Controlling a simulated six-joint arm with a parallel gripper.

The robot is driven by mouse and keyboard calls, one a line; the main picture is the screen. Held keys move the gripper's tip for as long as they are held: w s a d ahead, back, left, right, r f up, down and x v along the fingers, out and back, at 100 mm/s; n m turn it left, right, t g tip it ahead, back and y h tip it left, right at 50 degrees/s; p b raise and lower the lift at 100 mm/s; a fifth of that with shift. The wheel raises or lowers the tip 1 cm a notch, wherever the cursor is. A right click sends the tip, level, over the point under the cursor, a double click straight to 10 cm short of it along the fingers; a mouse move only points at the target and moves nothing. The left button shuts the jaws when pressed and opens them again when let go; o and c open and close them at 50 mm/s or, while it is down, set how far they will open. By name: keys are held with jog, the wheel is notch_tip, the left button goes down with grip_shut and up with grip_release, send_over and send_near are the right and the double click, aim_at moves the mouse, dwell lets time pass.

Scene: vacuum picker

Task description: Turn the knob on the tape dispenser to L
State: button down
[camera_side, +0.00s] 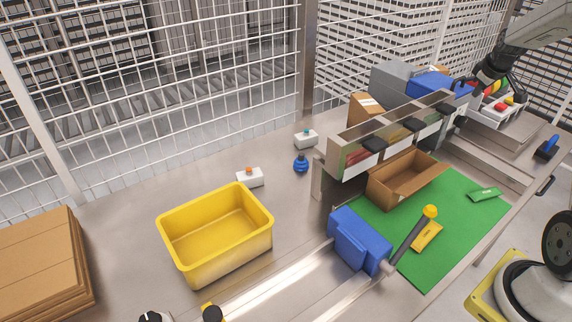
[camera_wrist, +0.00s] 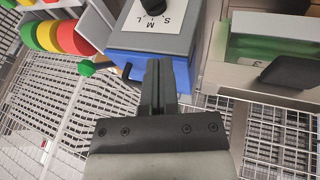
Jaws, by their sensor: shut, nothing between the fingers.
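The tape dispenser (camera_wrist: 150,50) shows at the top of the wrist view, with a blue body and a grey upper part. A white label (camera_wrist: 136,21) on it bears the letters S, M and L around a black knob (camera_wrist: 153,5). The knob is cut off by the top edge, so I cannot tell where it points. In the side view the blue and grey dispenser (camera_side: 428,83) stands at the back of the bench. My gripper (camera_wrist: 158,66) is shut and empty; its fingertips appear below the knob, over the blue side. It also shows in the side view (camera_side: 462,84), close to the dispenser's right.
Coloured rolls (camera_wrist: 60,36) are at the left of the wrist view. A row of bins (camera_side: 385,140) stands in front of the dispenser. An open carton (camera_side: 400,185) rests on the green mat (camera_side: 465,215). A yellow tub (camera_side: 215,230) stands left on the bench.

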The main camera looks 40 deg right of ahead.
jog(key=shift+s+r, duration=0.15)
jog(key=shift+r, duration=0.25)
jog(key=shift+s+a+f+y, duration=0.1)
jog(key=shift+a+f+y, duration=0.1)
jog(key=shift+a, duration=0.3)
jog(key=shift+a+f+y, duration=0.1)
jog(key=shift+a+y, duration=0.1)
jog(key=shift+a, duration=0.25)
send_near(458, 125)
notch_tip(458, 125, down, 4)
jog(key=w, duration=0.2)
jog(key=shift+s+d+f, duration=0.1)
jog(key=shift+d+f, duration=0.8)
jog(key=shift+f, duration=0.1)
